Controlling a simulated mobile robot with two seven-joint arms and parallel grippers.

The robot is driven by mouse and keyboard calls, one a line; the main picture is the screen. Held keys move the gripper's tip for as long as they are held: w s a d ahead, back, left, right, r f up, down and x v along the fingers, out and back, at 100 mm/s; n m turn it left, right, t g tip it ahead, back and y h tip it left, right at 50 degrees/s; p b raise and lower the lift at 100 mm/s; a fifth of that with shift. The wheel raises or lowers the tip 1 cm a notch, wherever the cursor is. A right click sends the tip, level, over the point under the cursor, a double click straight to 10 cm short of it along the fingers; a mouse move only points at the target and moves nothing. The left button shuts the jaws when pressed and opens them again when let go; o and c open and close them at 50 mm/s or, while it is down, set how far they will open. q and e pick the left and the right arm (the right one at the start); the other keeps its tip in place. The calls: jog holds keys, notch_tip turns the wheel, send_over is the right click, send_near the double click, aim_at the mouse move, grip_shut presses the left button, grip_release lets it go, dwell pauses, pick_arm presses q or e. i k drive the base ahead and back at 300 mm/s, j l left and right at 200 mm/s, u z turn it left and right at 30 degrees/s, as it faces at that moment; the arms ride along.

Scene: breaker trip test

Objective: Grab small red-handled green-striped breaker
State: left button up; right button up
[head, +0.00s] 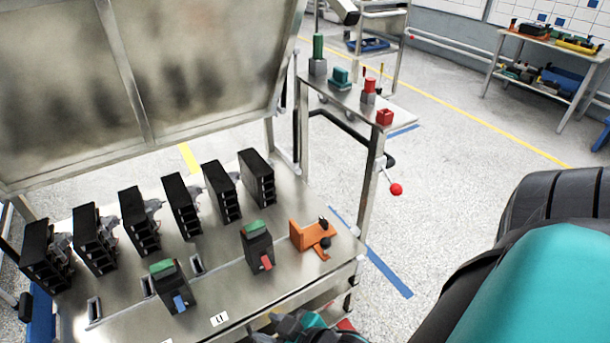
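The small breaker with a red handle and a green stripe on top (258,247) stands upright on the metal bench, right of centre. A similar breaker with a blue handle and green top (173,287) stands to its left. My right gripper (292,325) shows only in part at the bottom edge, below and apart from the red-handled breaker. Its fingers are cut off and blurred into dark shapes, so I cannot tell whether it is open or shut. My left gripper is not in view.
Several tall black breakers (182,206) stand in a row along the bench's back. An orange bracket (312,234) sits close right of the red-handled breaker. The metal bench (215,272) has slots and a raised panel behind. A red ball-ended lever (396,189) is at right.

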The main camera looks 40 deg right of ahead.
aim_at(257, 241)
jog(key=l+z, duration=0.15)
jog(key=z, duration=0.75)
